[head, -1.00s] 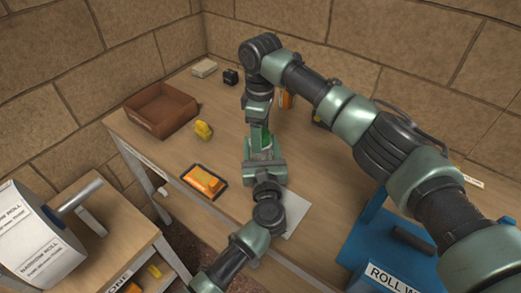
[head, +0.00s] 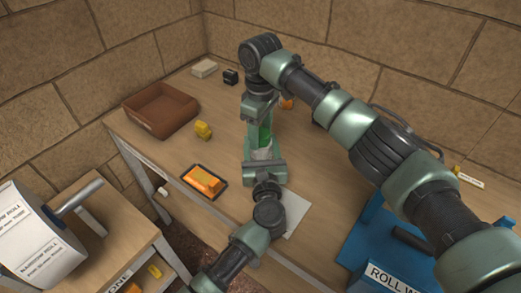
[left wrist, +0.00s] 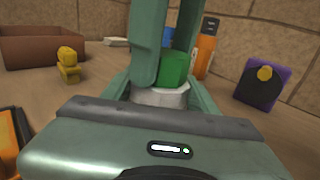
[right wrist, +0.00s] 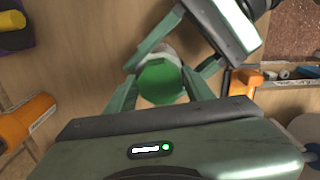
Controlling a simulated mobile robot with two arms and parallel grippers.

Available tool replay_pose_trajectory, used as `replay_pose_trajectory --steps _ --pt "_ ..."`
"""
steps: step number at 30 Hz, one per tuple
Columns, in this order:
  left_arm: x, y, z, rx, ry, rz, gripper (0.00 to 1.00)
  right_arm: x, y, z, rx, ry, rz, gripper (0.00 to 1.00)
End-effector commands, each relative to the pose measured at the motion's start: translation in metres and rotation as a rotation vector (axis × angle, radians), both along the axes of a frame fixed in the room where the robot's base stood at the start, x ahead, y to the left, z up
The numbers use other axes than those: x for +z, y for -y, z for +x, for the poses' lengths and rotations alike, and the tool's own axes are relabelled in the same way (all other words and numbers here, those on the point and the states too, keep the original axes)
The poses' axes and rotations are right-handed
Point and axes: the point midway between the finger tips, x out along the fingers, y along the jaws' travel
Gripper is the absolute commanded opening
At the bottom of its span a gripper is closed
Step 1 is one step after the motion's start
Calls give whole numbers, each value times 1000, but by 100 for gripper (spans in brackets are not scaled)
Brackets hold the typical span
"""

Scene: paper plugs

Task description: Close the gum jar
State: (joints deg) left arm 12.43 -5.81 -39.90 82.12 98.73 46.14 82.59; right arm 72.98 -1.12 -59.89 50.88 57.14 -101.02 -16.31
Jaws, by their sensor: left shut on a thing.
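The gum jar (left wrist: 158,97) is a pale, short jar with a green lid (left wrist: 174,68) on top of it. My left gripper (left wrist: 158,100) is shut on the jar's body, with one finger on each side. My right gripper (right wrist: 160,85) comes down from above. Its fingers stand on either side of the green lid, which also shows in the right wrist view (right wrist: 160,82), and they look open around it. In the head view the jar is partly hidden by my arms. I cannot tell whether the lid is fully seated.
A brown tray (head: 148,122), a yellow object (head: 203,130) and a black-rimmed pad with an orange top (head: 193,186) are on the left of the table. A white sheet (head: 297,213) lies near the front edge. A blue stand (head: 362,238) is at the right. An orange bottle (left wrist: 205,52) stands behind the jar.

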Motion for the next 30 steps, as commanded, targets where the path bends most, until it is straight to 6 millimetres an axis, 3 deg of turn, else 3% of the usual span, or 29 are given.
replay_pose_trajectory --steps 8,18,30 --pt "0 0 0 0 -1 0 0 3 0 0 1 0 1 67" --pt "-1 0 0 1 -2 1 0 43 0 0 1 2 1 67" --pt "-1 0 0 0 -1 0 0 54 0 1 61 4 -2 66"
